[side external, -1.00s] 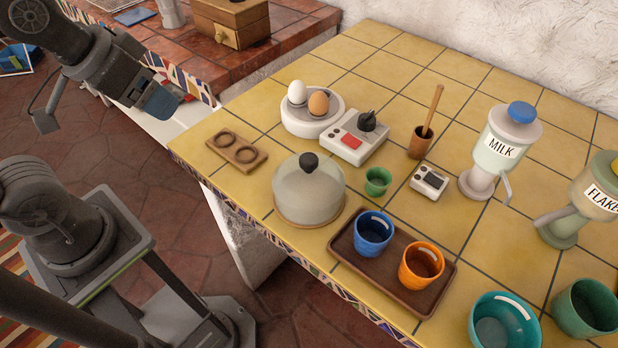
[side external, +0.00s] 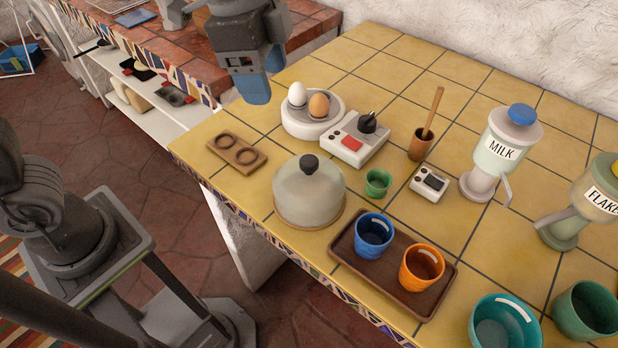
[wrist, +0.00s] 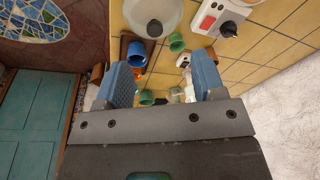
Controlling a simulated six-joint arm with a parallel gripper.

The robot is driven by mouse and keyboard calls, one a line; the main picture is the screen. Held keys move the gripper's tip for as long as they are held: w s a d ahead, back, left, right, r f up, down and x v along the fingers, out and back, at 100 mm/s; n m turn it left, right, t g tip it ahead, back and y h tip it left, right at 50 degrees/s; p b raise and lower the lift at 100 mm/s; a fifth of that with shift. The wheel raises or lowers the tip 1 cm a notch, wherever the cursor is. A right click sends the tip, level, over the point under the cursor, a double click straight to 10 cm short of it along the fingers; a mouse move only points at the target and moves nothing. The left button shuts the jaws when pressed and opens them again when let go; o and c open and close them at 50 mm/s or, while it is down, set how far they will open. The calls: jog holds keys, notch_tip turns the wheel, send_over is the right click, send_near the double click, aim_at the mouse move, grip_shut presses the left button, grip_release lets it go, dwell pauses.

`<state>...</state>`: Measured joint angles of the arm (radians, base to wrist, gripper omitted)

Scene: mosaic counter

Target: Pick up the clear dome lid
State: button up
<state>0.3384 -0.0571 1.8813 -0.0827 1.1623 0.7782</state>
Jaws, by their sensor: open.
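The clear dome lid (side external: 309,188) has a dark knob on top and sits on a round wooden base near the counter's front edge. In the wrist view the egg stand's white rounded shape is not clearly told apart from the dome, whose pale body (wrist: 138,14) shows at the top with its dark knob. My gripper (side external: 256,92) hangs over the counter's back left part, above and behind the dome and apart from it. In the wrist view my gripper (wrist: 163,82) shows two blue fingers spread wide with nothing between them.
Near the dome stand a white egg holder (side external: 312,122) with two eggs, a device with a red button (side external: 354,140), a wooden two-hole holder (side external: 237,151) and a green cup (side external: 377,183). A brown tray (side external: 342,247) with blue and orange cups is close at the right.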

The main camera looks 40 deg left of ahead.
aim_at(309, 160)
jog(key=w+d+f+m+g, duration=0.1)
jog(key=w+d+f+m, duration=0.15)
jog(key=d, duration=0.25)
jog(key=shift+m, duration=0.45)
jog(key=f, duration=0.8)
jog(key=d+f, duration=0.1)
jog(key=f, duration=0.3)
jog(key=shift+s+f, duration=0.2)
jog(key=shift+f, duration=0.1)
grip_shut()
